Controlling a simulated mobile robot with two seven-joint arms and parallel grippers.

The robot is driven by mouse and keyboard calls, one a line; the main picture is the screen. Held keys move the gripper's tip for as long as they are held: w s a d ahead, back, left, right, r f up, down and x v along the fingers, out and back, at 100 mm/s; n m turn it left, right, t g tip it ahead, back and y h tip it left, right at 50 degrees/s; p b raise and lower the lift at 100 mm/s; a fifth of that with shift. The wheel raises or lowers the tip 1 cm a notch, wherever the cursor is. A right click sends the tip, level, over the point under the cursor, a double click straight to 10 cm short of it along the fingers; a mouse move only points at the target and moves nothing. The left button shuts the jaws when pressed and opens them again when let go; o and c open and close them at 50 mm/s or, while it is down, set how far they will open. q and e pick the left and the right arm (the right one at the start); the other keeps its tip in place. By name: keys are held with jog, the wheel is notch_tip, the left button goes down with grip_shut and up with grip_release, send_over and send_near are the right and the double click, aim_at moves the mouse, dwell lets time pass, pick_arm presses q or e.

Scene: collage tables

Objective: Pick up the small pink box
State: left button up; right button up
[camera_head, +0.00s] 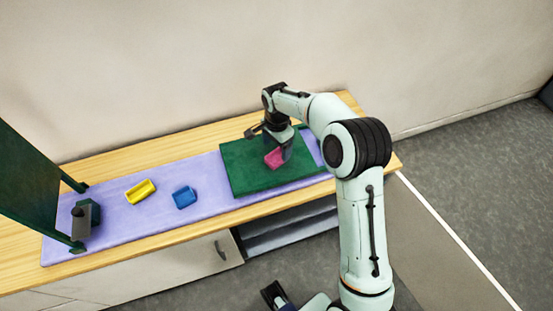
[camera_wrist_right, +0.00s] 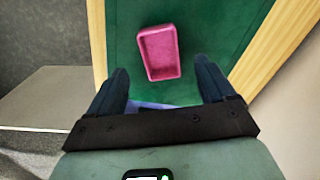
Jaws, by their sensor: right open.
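The small pink box (camera_head: 275,159) is an open-topped tray lying on a dark green board (camera_head: 245,180) on the table. In the right wrist view the pink box (camera_wrist_right: 160,52) lies beyond and between the fingertips, slightly turned. My right gripper (camera_head: 271,144) is above it, pointing down. It is open and empty in the wrist view (camera_wrist_right: 162,80), with no finger seen touching the box. A dark gripper-like part of mine (camera_head: 276,294), likely the left gripper, shows at the bottom edge; its jaws are unclear.
A yellow box (camera_head: 140,192) and a blue box (camera_head: 185,197) lie on the lilac mat (camera_head: 110,218) to the left. A dark green upright panel (camera_head: 30,185) stands at the left end. A wall (camera_head: 200,60) runs behind the wooden table (camera_head: 185,145).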

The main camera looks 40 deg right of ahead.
aim_at(275, 162)
jog(key=f, duration=0.5)
jog(key=shift+a+f, duration=0.1)
jog(key=shift+a, duration=0.2)
jog(key=c, duration=1.1)
